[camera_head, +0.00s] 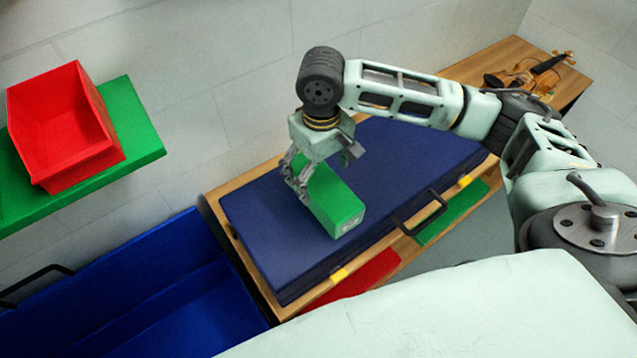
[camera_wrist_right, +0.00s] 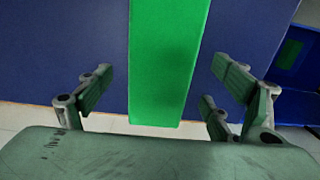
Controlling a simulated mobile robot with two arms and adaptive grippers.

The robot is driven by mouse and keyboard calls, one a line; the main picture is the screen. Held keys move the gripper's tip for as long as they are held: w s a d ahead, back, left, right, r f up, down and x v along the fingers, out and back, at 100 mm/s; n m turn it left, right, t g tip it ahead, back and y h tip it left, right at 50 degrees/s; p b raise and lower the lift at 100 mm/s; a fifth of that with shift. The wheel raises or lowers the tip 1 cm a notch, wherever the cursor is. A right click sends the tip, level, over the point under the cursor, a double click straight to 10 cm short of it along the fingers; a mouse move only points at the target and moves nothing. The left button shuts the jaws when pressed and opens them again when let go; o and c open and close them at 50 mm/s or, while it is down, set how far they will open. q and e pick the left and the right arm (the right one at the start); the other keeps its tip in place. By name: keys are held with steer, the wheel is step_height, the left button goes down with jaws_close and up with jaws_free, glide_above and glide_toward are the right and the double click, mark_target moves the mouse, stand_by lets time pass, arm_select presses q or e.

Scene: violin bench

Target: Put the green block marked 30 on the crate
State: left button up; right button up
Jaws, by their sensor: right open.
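The green block (camera_head: 338,208) lies flat on top of a dark blue case (camera_head: 270,220) on the wooden bench. A small pale mark shows on its near end, too small to read surely. My right gripper (camera_head: 322,170) is over the block's far end, with fingers open on either side of it. In the right wrist view the block (camera_wrist_right: 167,60) runs between the open fingers, with gaps on both sides. A blue open box (camera_head: 170,315), which looks like the crate, stands at the lower left. My left gripper is out of view.
A red bin (camera_head: 65,130) sits on a green shelf (camera_head: 135,130) at the upper left. A violin (camera_head: 530,75) lies on the bench's far right end. The case has a black handle (camera_head: 420,213) on its front. Red and green panels show below the case's front edge.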

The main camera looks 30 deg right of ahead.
mark_target(323, 183)
steer(key=shift+s+f+p, duration=0.45)
steer(key=shift+s+f, duration=0.1)
steer(key=shift+f, duration=0.35)
step_height(323, 183, down, 3)
steer(key=shift+w+r+p, duration=0.1)
steer(key=shift+r+p, duration=0.05)
steer(key=shift+p, duration=0.15)
steer(key=shift+w+f, duration=0.1)
steer(key=shift+f, duration=0.4)
steer(key=c, duration=0.9)
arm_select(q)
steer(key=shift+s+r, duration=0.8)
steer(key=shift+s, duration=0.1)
arm_select(e)
steer(key=c, duration=0.3)
steer(key=shift+c, duration=0.2)
